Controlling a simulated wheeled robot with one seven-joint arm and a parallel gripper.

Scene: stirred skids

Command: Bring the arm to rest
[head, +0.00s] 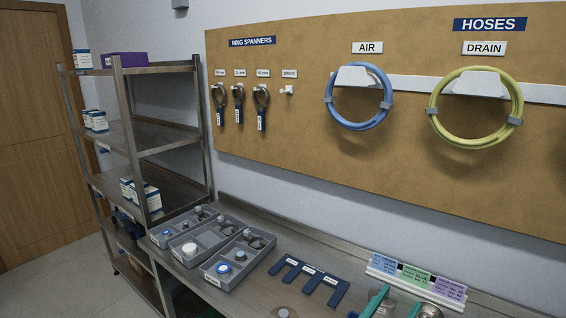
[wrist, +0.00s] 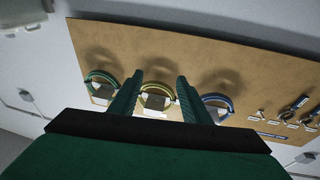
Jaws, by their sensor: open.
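My gripper (wrist: 160,80) shows in the wrist view with its two green fingers spread apart. Nothing is between the fingertips. The fingers point toward the brown pegboard (wrist: 240,90), which appears upside down there. The yellow hose (wrist: 157,87) appears between the fingers, with clear distance to it. In the head view, two green pieces (head: 376,300) stick up at the bottom right edge, over the bench; they look like my fingertips, but most of the arm is out of view.
The bench (head: 265,290) holds grey trays (head: 222,272), blue flat strips (head: 310,280) and coloured cards (head: 415,281) on a stand. Ring spanners (head: 238,105), a blue hose (head: 358,125) and a yellow hose (head: 474,142) hang above. A shelf rack (head: 150,130) stands left, beside a door (head: 35,130).

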